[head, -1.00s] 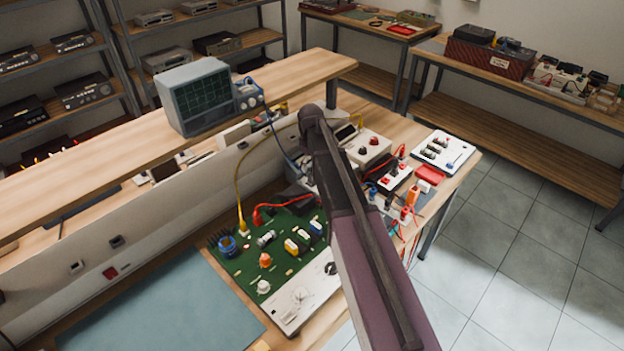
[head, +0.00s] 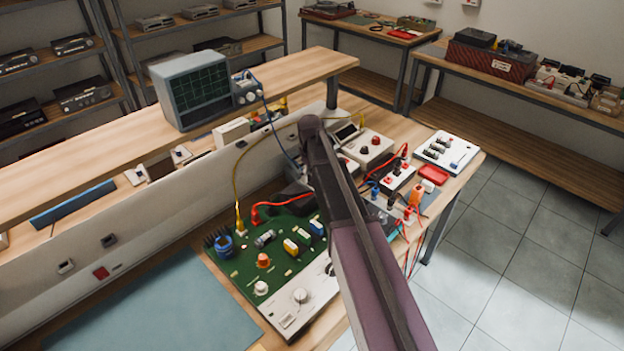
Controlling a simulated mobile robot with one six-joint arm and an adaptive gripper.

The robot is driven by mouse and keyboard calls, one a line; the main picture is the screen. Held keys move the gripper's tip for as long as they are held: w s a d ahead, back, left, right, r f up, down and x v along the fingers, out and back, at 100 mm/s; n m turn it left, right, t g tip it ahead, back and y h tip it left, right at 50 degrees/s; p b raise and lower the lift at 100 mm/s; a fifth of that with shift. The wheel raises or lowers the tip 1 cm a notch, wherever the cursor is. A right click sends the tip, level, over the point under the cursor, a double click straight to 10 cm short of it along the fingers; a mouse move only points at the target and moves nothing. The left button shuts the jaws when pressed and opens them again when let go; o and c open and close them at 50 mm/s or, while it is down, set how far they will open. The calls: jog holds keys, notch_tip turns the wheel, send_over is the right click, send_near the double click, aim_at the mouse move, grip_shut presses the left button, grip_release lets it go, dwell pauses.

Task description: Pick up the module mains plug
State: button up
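I cannot pick out the module mains plug for certain. Several dark plug-like pieces sit in and around a white socket block (head: 560,85) on the far right bench, too small to tell apart. A green circuit board module (head: 245,278) with a white front panel lies on the near bench, with a yellow lead (head: 239,215) and a red lead (head: 262,215) at its back edge. My arm crosses the middle of the head view and hides part of the bench behind it. I cannot make out my gripper or its fingers.
An oscilloscope (head: 194,92) stands on the raised shelf (head: 60,170). Right of my arm are a white meter box (head: 368,147), a red tray (head: 433,175), a white panel (head: 447,151) and loose leads. The blue-grey mat (head: 165,315) and tiled floor (head: 510,240) are clear.

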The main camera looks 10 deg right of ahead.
dwell(0.4)
grip_shut()
jog(key=shift+r, duration=0.1)
notch_tip(320, 180, up, 3)
jog(key=p, duration=0.3)
jog(key=shift+r, duration=0.15)
jog(key=s+r+p, duration=0.1)
jog(key=s+p, duration=0.1)
jog(key=s, duration=1.4)
jog(key=shift+a+r, duration=0.25)
jog(key=shift+a, duration=0.1)
jog(key=shift+a, duration=0.1)
